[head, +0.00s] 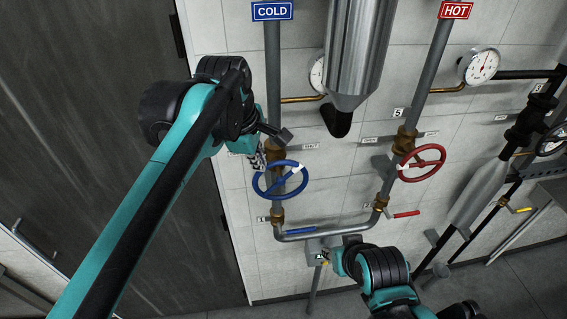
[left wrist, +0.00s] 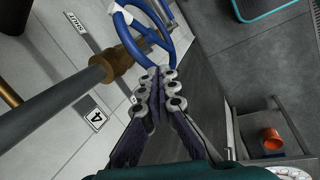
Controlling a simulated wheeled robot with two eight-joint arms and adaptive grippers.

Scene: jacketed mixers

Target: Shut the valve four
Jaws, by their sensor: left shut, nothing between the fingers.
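A blue handwheel (head: 280,180) sits on a brass valve (head: 275,152) on the cold pipe. In the left wrist view the wheel (left wrist: 125,30) shows at the top, beside a brass body (left wrist: 118,64) and a tag reading 4 (left wrist: 96,118). A "SHUT" label (left wrist: 75,22) is on the wall. My left gripper (head: 258,160) is by the wheel's upper left. Its fingers (left wrist: 157,82) are shut and empty, tips overlapping the rim in the left wrist view; I cannot tell whether they touch. My right gripper (head: 326,258) is low, below the pipes; its fingers are unclear.
A red handwheel (head: 421,163) is on the hot pipe (head: 425,85) at right. A blue lever (head: 301,230) and a red lever (head: 406,214) are lower down. A metal cylinder (head: 358,50) hangs between the pipes. A dark door (head: 100,100) is at left.

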